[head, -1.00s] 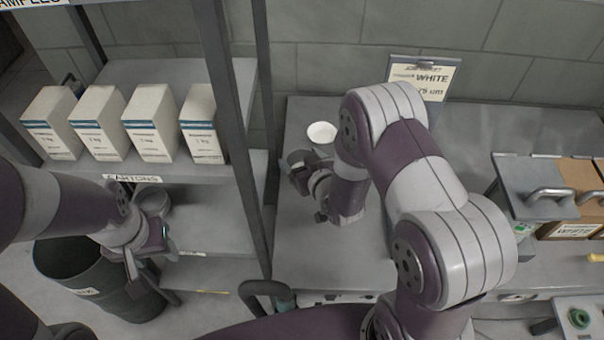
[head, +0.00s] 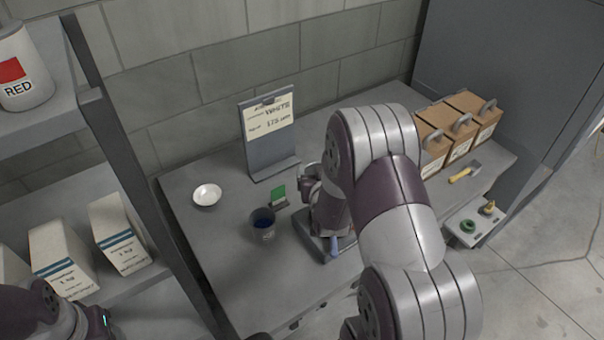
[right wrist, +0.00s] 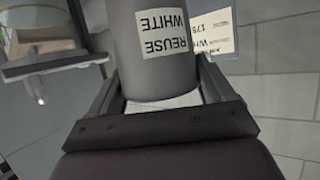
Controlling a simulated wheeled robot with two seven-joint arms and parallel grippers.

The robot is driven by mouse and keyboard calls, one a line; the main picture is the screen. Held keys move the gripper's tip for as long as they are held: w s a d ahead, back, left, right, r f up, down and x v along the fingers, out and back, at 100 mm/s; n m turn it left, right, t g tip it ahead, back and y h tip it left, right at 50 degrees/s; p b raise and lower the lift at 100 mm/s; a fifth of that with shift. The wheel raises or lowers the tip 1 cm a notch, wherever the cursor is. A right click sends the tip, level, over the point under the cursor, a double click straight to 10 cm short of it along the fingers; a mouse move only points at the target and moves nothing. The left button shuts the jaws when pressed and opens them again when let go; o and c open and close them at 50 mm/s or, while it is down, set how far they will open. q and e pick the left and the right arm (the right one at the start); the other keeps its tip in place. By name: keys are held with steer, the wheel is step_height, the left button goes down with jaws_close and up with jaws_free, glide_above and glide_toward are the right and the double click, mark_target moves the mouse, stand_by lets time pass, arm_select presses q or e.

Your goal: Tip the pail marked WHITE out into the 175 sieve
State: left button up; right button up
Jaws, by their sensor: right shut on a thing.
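My right gripper (right wrist: 155,88) is shut on a grey pail (right wrist: 150,72) in the right wrist view. The pail's label reads REUSE WHITE, upside down in that view. In the head view my right gripper (head: 311,186) is beside the card stand, largely hidden by my forearm. A pale rim shows there, but I cannot tell whether it is the pail's.
A card stand (head: 270,150) reading WHITE stands at the bench's back. Handled boxes (head: 462,137) stand at the right. A RED pail (head: 22,75) stands on the left shelf.

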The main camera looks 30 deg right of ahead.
steer(key=m+y+p, duration=0.1)
steer(key=p, duration=0.1)
steer(key=d+m+y+p, duration=0.1)
steer(key=m+y, duration=0.1)
steer(key=f+m+y+p, duration=0.1)
steer(key=p, duration=0.1)
steer(key=shift+d+f+g+y+p, duration=0.1)
steer(key=shift+d+g+y+p, duration=0.05)
steer(key=shift+g+y+p, duration=0.2)
steer(key=f+m+y+b, duration=0.1)
steer(key=f+m+y, duration=0.1)
steer(key=d+f+m+y+b, duration=0.1)
steer(key=f, duration=0.1)
steer(key=shift+f+m+y, duration=0.25)
steer(key=shift+m+y, duration=0.1)
steer(key=shift+m, duration=0.05)
steer(key=shift+d+r+m+t+y+p, duration=0.15)
steer(key=shift+m+t+y+p, duration=0.35)
steer(key=shift+p, duration=0.25)
steer(key=shift+d+f+m+y, duration=0.25)
steer(key=shift+f+m+y, duration=0.25)
steer(key=shift+m+y, duration=0.15)
steer(key=shift+t, duration=0.25)
steer(key=shift+r, duration=0.1)
